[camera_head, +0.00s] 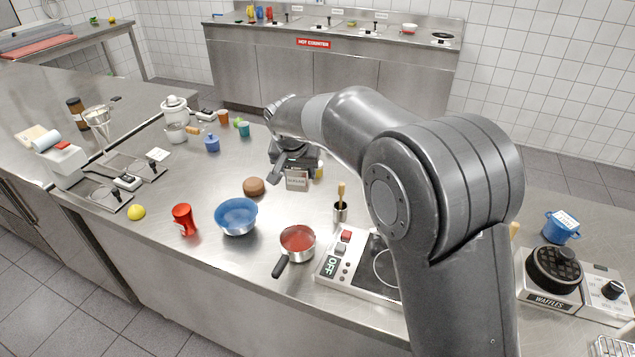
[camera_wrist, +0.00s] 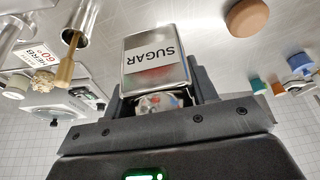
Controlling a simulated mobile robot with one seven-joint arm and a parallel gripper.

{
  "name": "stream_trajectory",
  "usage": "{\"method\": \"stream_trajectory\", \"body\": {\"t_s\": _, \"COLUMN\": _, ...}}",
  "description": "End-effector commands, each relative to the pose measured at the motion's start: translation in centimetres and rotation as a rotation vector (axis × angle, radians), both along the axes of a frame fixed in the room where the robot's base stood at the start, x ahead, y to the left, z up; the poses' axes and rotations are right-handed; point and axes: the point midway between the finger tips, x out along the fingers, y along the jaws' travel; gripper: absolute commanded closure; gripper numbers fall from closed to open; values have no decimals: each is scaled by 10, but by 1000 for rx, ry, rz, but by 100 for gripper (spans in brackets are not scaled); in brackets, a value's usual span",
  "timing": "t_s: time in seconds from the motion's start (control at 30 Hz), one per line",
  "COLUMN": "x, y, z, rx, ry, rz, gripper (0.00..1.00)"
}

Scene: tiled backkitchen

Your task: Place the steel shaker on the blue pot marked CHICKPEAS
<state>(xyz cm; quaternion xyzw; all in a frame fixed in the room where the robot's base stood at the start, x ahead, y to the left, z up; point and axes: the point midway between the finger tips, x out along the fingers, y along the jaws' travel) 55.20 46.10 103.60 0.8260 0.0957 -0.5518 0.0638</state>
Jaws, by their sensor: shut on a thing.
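My gripper (camera_head: 290,160) is low over the middle of the counter, behind the tin marked SUGAR (camera_head: 297,181). In the wrist view my gripper (camera_wrist: 160,100) is shut on a small shiny metal thing, which I take to be the steel shaker (camera_wrist: 160,103). Only a little of it shows between the fingers; the arm and tin hide it in the head view. The SUGAR tin (camera_wrist: 155,60) is just beyond it; I cannot tell whether they touch. A blue pot (camera_head: 562,227) with a white label, too small to read, stands at the far right, well away from my gripper.
The waffle maker (camera_head: 553,268) is in front of the blue pot. A red saucepan (camera_head: 297,241), a blue bowl (camera_head: 238,216), a brown round thing (camera_head: 254,187) and a steel holder with a wooden handle (camera_head: 340,211) stand nearby. Another small blue pot (camera_head: 212,144) is further left.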

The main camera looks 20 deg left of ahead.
Motion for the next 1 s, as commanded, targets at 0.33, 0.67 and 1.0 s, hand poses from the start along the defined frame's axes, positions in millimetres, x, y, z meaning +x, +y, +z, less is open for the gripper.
{"method": "stream_trajectory", "body": {"t_s": 0.33, "x": 0, "y": 0, "z": 29, "rx": 2, "ry": -3, "rz": -1, "gripper": 74}}
{"method": "stream_trajectory", "body": {"t_s": 0.67, "x": 1, "y": 0, "z": 115, "rx": 3, "ry": -2, "rz": -1, "gripper": 74}}
{"method": "stream_trajectory", "body": {"t_s": 1.0, "x": 24, "y": -31, "z": 139, "rx": 0, "ry": 0, "rz": -49, "gripper": 74}}
